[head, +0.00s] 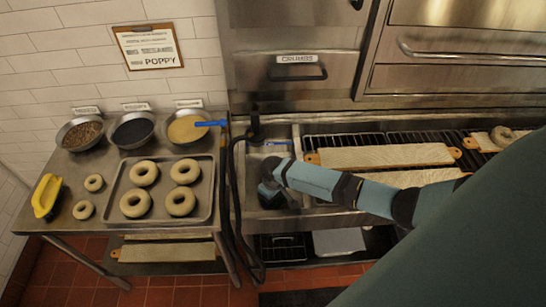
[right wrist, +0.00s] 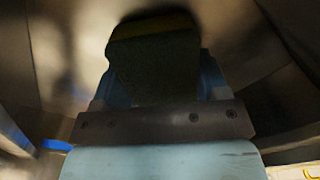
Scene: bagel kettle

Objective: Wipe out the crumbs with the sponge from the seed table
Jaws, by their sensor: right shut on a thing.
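The seed table (head: 60,165) is a metal table at the left. I cannot make out crumbs on it at this size. My right gripper (head: 268,192) is down in the metal sink basin (head: 246,150), to the right of the seed table. In the right wrist view it is shut on the sponge (right wrist: 155,65), a dark green block with a brownish-yellow edge. Curved metal walls surround the sponge there. The sponge is too dark to make out in the head view. My left gripper is not in view.
On the seed table are three seed bowls (head: 132,130), a tray (head: 204,215) of bagels, two loose bagels, and a yellow tool (head: 46,197). A dark hose (head: 236,190) hangs between table and sink. A drawer labelled CRUMBS (head: 296,74) is behind; bagel boards (head: 385,156) lie right.

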